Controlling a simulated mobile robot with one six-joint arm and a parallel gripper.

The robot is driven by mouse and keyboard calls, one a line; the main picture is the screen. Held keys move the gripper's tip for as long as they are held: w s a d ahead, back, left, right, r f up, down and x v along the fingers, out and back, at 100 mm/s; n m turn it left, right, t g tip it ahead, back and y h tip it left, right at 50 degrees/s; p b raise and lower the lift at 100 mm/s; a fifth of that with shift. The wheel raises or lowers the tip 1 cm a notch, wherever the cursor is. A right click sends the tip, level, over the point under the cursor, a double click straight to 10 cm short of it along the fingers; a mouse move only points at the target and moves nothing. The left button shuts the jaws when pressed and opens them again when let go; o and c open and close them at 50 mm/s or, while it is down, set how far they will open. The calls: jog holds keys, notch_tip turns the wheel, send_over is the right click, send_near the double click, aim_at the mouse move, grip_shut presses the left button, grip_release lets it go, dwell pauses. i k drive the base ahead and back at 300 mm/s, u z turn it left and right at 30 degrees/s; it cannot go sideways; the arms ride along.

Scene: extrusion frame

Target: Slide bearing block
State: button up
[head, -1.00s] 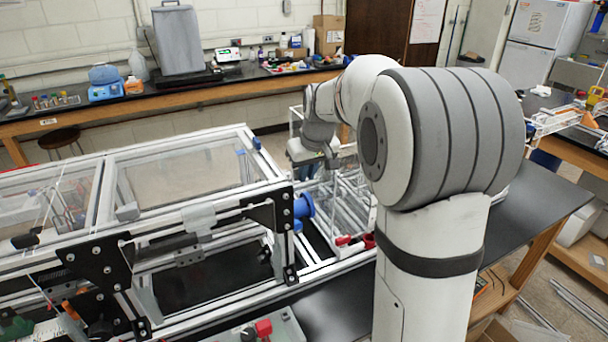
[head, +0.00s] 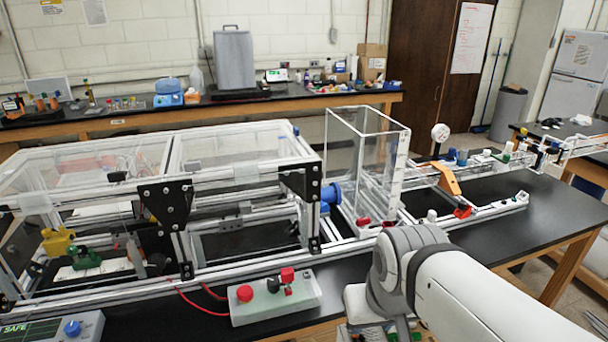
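The extrusion frame (head: 262,250) stands on the black bench, with clear panels over its left part and rails running across it. Black bracket plates (head: 168,203) with bolts are fixed to its front. I cannot tell for certain which part is the bearing block; dark and grey parts sit on the rails inside the frame. My arm comes in from the lower right, in front of the bench. My gripper lies at the bottom edge, largely cut off and hidden by the wrist, so its fingers cannot be made out. It is apart from the frame.
A control box (head: 275,300) with red buttons stands on the bench's front, red wires beside it. A tall clear enclosure (head: 365,160) and a blue cylinder (head: 331,193) stand right of the covered part. An orange bracket (head: 446,179) is farther right. The black benchtop (head: 545,215) at far right is clear.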

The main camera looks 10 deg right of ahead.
aim_at(332, 194)
jog(key=k, duration=1.15)
jog(key=z, duration=0.45)
jog(key=i, duration=2.1)
jog(key=u, duration=0.85)
